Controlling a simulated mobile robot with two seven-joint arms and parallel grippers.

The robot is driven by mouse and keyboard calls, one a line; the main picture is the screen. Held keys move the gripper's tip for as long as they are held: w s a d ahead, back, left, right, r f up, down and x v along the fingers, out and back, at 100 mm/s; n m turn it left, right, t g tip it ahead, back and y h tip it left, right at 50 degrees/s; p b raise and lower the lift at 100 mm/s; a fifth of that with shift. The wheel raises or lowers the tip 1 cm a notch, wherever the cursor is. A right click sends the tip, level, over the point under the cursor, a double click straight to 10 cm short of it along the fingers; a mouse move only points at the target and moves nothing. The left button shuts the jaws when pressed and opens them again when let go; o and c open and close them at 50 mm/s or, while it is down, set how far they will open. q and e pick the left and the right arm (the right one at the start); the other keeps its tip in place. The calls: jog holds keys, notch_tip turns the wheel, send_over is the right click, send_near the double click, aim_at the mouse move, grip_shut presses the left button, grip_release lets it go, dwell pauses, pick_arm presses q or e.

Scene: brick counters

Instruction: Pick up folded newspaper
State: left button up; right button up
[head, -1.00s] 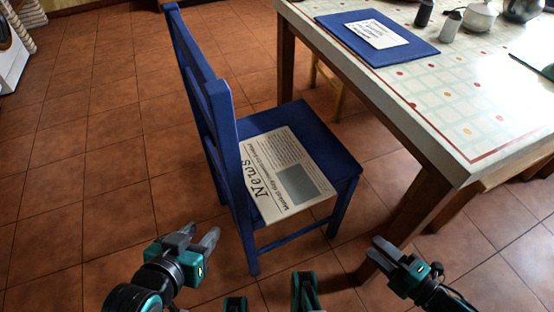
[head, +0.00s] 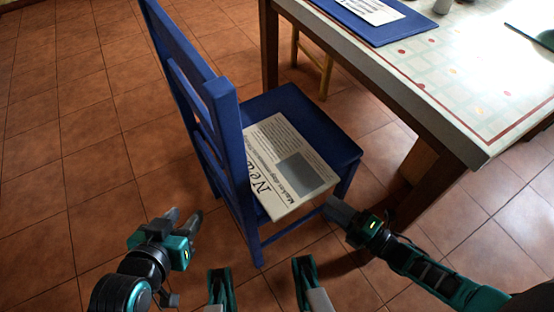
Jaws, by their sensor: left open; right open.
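The folded newspaper (head: 290,165) lies flat on the seat of a blue chair (head: 290,103). Its near edge reaches the seat's front edge, and the chair's backrest hides part of its left side. My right gripper (head: 330,206) is just below and to the right of the newspaper's near corner, by the chair's front leg. It looks apart from the paper, though contact is hard to judge. My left gripper (head: 183,218) is open and empty, left of the chair's backrest and away from the newspaper.
A table (head: 452,125) with a patterned top stands right of the chair, its leg close to my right arm. A blue mat (head: 398,34) with a white paper (head: 362,10) lies on it. The tiled floor on the left is clear.

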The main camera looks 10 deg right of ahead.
aim_at(317, 195)
jog(key=x, duration=0.5)
jog(key=shift+w+a+b, duration=0.2)
jog(key=shift+w+b, duration=0.1)
jog(key=shift+b, duration=0.1)
grip_shut()
